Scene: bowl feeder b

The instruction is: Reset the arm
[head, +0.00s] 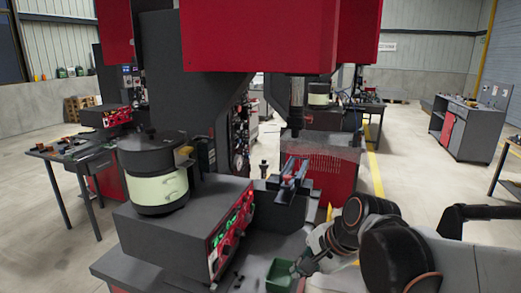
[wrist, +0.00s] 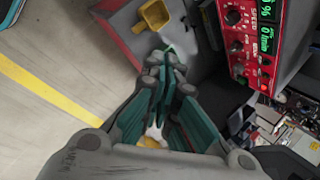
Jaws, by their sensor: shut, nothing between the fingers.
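My gripper (wrist: 168,58) fills the middle of the wrist view, its teal-padded fingers drawn together at the tips with nothing between them. In the head view my arm reaches in from the lower right, and its end (head: 299,266) is low at the front of the machine. There it is beside a small green item (head: 280,276) that looks like a bin, partly cut off by the frame's bottom edge. I cannot tell whether the gripper touches it.
The bowl feeder (head: 156,188) stands on a grey control box (head: 185,222) left of my arm. The control panel (wrist: 240,35) is close right of the fingers in the wrist view. Open floor (wrist: 45,120) is on the left there.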

